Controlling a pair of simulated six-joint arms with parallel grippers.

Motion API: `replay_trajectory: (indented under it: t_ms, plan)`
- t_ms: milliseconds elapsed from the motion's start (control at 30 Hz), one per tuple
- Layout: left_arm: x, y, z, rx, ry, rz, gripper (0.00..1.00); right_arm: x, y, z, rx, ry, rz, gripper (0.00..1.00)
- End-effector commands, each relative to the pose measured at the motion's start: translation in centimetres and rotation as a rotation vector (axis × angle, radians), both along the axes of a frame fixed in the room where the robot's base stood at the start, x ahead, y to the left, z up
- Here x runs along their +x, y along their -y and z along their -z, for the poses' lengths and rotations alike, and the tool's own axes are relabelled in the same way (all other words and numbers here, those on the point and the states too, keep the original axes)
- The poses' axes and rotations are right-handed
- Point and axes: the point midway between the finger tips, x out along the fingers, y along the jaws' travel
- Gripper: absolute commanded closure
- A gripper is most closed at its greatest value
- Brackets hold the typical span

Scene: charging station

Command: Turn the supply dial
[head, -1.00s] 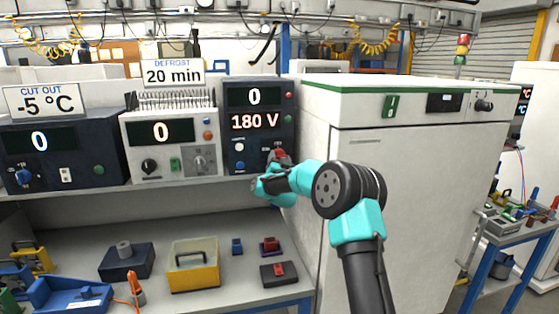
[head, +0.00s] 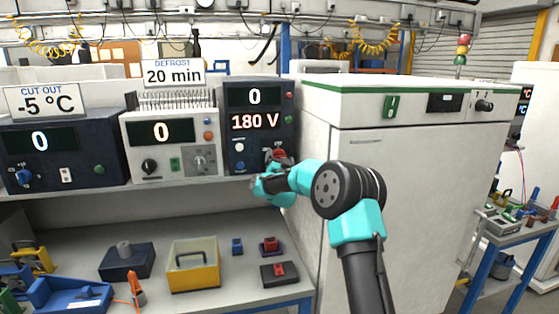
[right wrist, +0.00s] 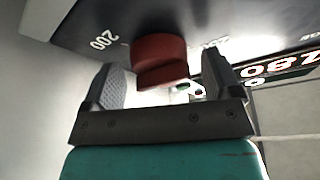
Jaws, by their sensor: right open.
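The supply unit (head: 259,96) is a dark blue box on the shelf, showing 0 above 180 V. Its red supply dial (head: 277,154) is at the lower right of the front, partly hidden by my right gripper (head: 272,172). In the right wrist view the red dial (right wrist: 158,60) shows between the two open fingers of the right gripper (right wrist: 158,72), with gaps on both sides. The number 200 is printed on the panel to its left. My left gripper is not in view.
A white cabinet (head: 415,190) with a green top edge stands close on the right of the supply unit. A white unit (head: 172,145) stands to its left. The bench below holds a yellow box (head: 194,275) and several small parts.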

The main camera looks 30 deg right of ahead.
Motion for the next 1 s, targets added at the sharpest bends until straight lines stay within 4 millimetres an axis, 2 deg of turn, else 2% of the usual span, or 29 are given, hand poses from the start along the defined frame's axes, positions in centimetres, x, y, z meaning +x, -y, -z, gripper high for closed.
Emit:
replay_trajectory:
  t_ms: [167, 367, 1000]
  plan:
    - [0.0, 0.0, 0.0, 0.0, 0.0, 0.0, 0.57, -0.2, -0.1, 0.1, 0.0, -0.001, 0.0, 0.16]
    - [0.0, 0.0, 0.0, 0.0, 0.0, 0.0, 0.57, -1.3, -0.7, 0.5, 0.001, -0.002, -0.001, 0.16]
    - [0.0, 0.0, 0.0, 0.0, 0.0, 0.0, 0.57, -9.6, -5.0, 4.0, 0.0, -0.001, -0.002, 0.16]
